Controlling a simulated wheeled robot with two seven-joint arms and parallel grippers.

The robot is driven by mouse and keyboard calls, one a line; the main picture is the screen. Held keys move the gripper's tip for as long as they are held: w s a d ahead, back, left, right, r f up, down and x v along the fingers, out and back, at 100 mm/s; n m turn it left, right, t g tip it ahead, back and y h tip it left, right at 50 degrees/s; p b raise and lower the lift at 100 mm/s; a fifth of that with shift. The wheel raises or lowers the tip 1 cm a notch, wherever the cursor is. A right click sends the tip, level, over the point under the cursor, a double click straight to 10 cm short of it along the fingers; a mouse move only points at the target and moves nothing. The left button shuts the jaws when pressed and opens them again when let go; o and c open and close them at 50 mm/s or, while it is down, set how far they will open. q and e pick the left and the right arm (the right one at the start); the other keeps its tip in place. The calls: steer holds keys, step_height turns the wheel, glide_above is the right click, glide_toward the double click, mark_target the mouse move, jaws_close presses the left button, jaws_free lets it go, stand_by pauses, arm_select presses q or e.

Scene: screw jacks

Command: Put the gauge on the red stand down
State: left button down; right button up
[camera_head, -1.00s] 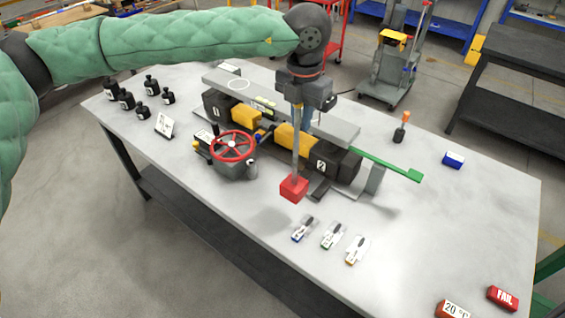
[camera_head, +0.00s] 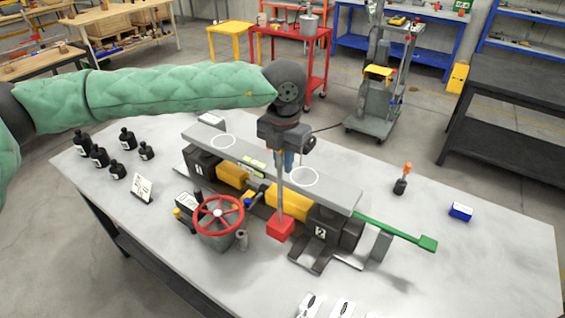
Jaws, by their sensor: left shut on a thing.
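The red stand (camera_head: 281,227) is a small red block with a thin upright grey post (camera_head: 281,195). My left gripper (camera_head: 284,158) is shut on the upper part of it, above the grey beam. The gauge itself is mostly hidden by the gripper. The block appears in front of the jack assembly, between the red handwheel and the black jack marked 2 (camera_head: 322,232). I cannot tell whether its underside touches anything. My right gripper is not in view.
A grey beam (camera_head: 235,155) with two white circles and a level lies over the two jacks. A red handwheel (camera_head: 219,213) stands left of the block. A green lever (camera_head: 400,232) sticks out right. Black bottles (camera_head: 100,156) stand at left. The right tabletop is mostly clear.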

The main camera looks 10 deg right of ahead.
arm_select(q)
step_height(320, 180, down, 7)
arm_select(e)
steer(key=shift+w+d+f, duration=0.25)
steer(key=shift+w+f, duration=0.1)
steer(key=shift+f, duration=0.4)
arm_select(q)
steer(key=shift+w, duration=0.1)
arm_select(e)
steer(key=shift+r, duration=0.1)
